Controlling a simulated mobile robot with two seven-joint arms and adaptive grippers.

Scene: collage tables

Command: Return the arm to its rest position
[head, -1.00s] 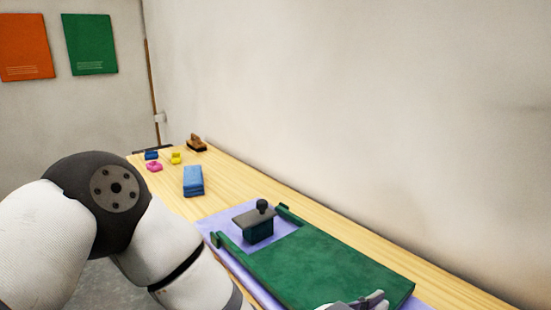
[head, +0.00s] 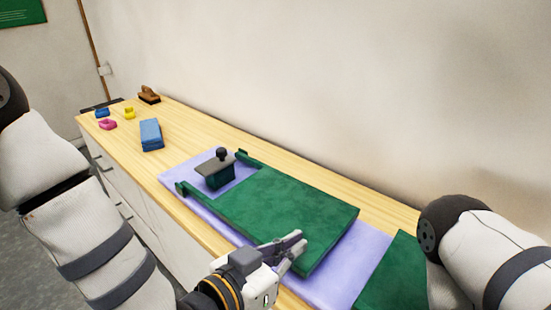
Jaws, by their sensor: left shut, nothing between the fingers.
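My left gripper (head: 291,245) is shut and empty, over the near right edge of a dark green board (head: 285,210). I cannot tell whether it touches the board. The board lies on a lilac sheet (head: 350,265) on the wooden table. My left arm comes in from the left and its forearm passes below the frame. My right arm shows at the lower right, bent, and its gripper is out of view.
A dark block with a knob (head: 216,170) stands at the board's far left end. A blue stack (head: 151,134), yellow piece (head: 129,112), pink piece (head: 107,124), small blue piece (head: 102,112) and brown brush (head: 149,94) sit farther left. Another green sheet (head: 395,275) lies at right.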

